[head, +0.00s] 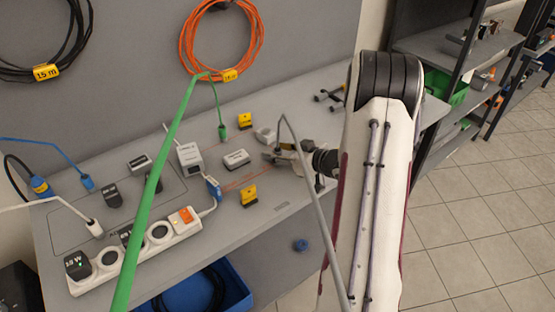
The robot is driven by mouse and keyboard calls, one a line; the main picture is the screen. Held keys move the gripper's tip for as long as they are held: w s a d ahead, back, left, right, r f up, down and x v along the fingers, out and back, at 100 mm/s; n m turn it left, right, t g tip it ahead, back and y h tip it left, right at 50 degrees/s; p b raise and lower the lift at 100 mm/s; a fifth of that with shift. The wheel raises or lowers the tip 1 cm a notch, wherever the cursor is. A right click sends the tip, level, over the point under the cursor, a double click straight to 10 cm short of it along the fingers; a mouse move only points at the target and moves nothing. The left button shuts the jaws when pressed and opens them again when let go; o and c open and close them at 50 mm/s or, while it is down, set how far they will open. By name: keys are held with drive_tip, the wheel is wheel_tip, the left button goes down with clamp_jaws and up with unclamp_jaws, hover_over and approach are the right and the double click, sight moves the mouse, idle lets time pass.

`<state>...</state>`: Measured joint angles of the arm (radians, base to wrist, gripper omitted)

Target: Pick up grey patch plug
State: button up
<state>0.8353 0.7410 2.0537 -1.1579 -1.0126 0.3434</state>
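A grey cable (318,212) rises from the bottom of the head view, bends sharply above my gripper, and drops to its fingers. The grey patch plug (284,147) seems to be the small grey piece at that cable end, between or right beside the fingers. My gripper (272,156) is low over the grey bench, pointing left. It is small and partly covered by the plug and cable, so I cannot tell whether its fingers are closed on the plug.
A white box (236,158), yellow blocks (249,195) (245,121) and a green plug (222,132) are nearby. A blue plug (214,188) and white power strip (135,250) lie left. A green cable (153,190) crosses the view. Shelves (450,85) stand right.

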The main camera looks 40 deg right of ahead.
sight(277, 150)
drive_tip(key=shift+c, duration=0.3)
clamp_jaws()
drive_tip(key=shift+r, duration=0.1)
drive_tip(key=shift+r, duration=4.95)
